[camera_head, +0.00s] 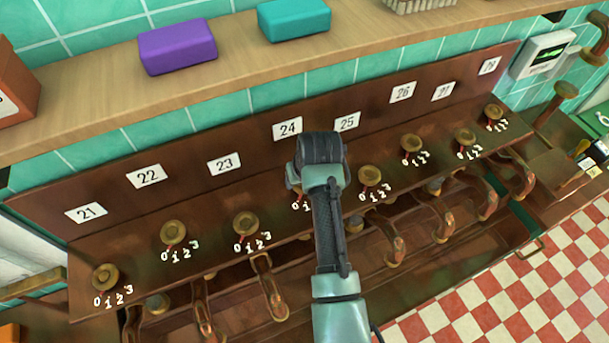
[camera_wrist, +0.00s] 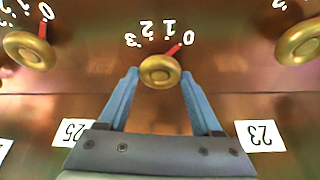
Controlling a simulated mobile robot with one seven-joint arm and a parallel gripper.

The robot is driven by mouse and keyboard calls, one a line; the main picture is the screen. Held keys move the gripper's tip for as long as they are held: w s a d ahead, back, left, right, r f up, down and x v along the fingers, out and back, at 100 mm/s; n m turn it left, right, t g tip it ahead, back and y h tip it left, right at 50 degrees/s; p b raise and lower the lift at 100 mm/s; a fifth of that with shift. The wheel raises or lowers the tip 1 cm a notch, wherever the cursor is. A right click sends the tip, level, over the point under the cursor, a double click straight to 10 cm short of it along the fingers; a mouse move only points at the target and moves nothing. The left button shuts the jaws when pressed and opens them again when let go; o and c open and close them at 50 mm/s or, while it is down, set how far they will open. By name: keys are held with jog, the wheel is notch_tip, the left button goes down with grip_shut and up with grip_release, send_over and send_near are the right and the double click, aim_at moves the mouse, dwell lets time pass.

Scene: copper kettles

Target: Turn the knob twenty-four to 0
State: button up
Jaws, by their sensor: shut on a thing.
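Knob twenty-four is a round brass knob (camera_wrist: 160,70) with a red pointer, seen upside down in the wrist view between the 23 and 25 labels. Its pointer is directed close to the 0 mark (camera_wrist: 188,42); I cannot tell whether it is exactly on it. My gripper (camera_wrist: 160,75) has one blue finger on each side of the knob and is shut on it. In the head view my gripper (camera_head: 320,165) covers most of this knob below the 24 label (camera_head: 288,129), and most of its scale is hidden.
Knob twenty-three (camera_head: 246,223) and knob twenty-five (camera_head: 369,176) stand on either side on the same brown panel. Copper pipes (camera_head: 270,288) hang below it. A wooden shelf (camera_head: 235,83) with a purple block (camera_head: 177,46) and a teal block (camera_head: 293,18) runs above.

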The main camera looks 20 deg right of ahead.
jog(key=shift+r+m, duration=0.1)
jog(key=shift+m, duration=0.2)
dwell(0.4)
jog(key=o, duration=1.4)
jog(key=shift+c, duration=0.2)
jog(key=b+v, duration=0.3)
jog(key=v, duration=1)
jog(key=shift+a, duration=0.1)
